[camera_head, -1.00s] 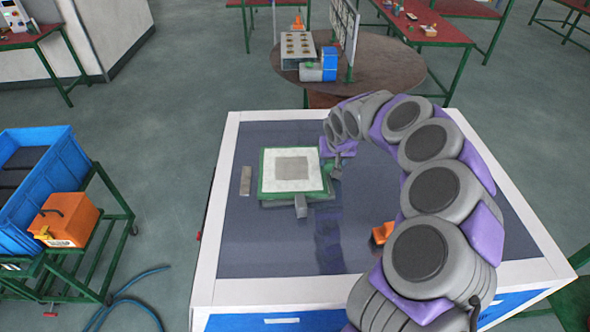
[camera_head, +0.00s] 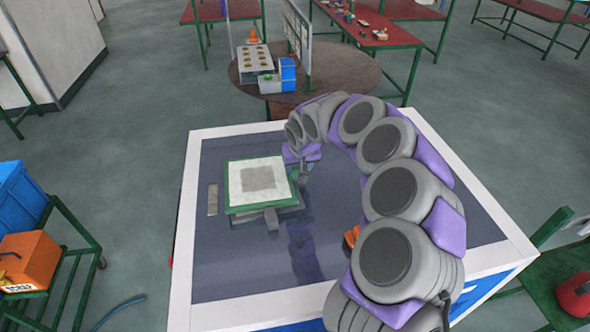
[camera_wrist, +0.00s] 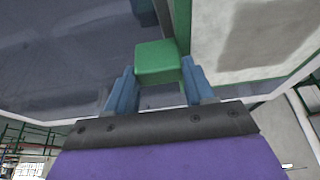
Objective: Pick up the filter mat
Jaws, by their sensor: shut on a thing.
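The filter mat (camera_head: 240,196) is a white square with a grey centre and a green frame. It appears slightly raised and tilted above a grey base (camera_head: 238,222) on the dark tabletop. My gripper (camera_head: 303,170) is at the mat's right side, small and partly hidden by my arm in the head view. In the wrist view, the blue fingers of my gripper (camera_wrist: 158,76) are shut on a green block (camera_wrist: 157,55) at the mat's edge. The mat (camera_wrist: 210,35) fills the upper right there.
A round table (camera_head: 345,68) with equipment stands beyond.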

